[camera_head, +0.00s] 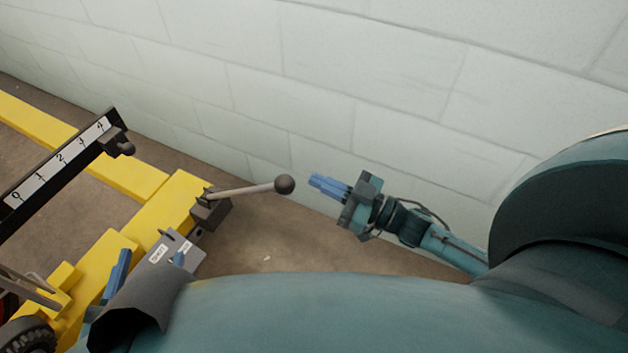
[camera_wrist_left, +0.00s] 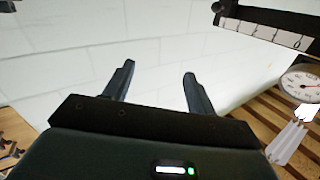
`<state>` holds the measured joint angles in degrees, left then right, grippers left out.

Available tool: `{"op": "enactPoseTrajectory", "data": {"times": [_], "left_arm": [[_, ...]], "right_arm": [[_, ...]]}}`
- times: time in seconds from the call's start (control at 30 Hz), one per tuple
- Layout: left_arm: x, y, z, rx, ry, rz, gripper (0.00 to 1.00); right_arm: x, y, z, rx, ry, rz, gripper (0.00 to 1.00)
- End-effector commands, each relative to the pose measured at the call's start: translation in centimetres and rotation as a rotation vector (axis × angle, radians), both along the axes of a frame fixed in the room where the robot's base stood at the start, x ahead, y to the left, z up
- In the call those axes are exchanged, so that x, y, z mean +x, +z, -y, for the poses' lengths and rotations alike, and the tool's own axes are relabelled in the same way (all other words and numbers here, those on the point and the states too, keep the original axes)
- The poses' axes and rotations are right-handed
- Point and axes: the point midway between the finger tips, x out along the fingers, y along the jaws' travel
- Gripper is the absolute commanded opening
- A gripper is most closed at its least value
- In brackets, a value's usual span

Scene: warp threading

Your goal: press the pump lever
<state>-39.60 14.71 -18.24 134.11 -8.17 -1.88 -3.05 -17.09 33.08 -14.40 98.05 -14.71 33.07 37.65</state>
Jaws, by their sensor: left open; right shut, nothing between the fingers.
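The pump lever (camera_head: 243,190) is a thin grey rod with a dark ball knob (camera_head: 285,184) at its right end. It pivots on a dark bracket on the yellow frame and points right, tilted slightly up in the head view. My right gripper (camera_head: 316,181) is shut and empty, its blue fingers pointing left just right of the knob with a small gap in the picture. My left gripper (camera_head: 150,262) is at the lower left over the yellow frame, partly hidden by my arm. In the left wrist view its fingers (camera_wrist_left: 159,72) are apart with nothing between them.
The yellow frame (camera_head: 180,205) carries a black bar with a numbered white scale (camera_head: 60,158). A pale block wall (camera_head: 330,75) stands close behind the lever and right gripper. The left wrist view shows a round gauge (camera_wrist_left: 302,84) and wooden slats (camera_wrist_left: 268,112) at the right.

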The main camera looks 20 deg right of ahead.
Motion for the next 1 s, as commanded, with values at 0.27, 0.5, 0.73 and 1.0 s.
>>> {"op": "enactPoseTrajectory", "data": {"times": [0.27, 0.5, 0.73, 1.0], "left_arm": [[-0.2, -0.2, 0.6, -0.006, -0.027, 0.082, 0.56], [-0.3, -0.4, 1.0, -0.032, -0.048, 0.133, 0.56], [-0.1, 0.0, 1.1, -0.064, -0.056, 0.139, 0.56], [-0.1, 0.1, 1.2, -0.068, -0.056, 0.138, 0.56]], "right_arm": [[4.6, 0.8, -3.7, 0.001, 0.001, 0.007, 0.00], [6.4, -1.0, -5.0, 0.001, -0.002, -0.003, 0.00], [6.1, -2.6, -4.7, 0.001, -0.001, 0.001, 0.00], [6.1, -2.7, -4.6, 0.001, -0.001, 0.001, 0.00]]}}
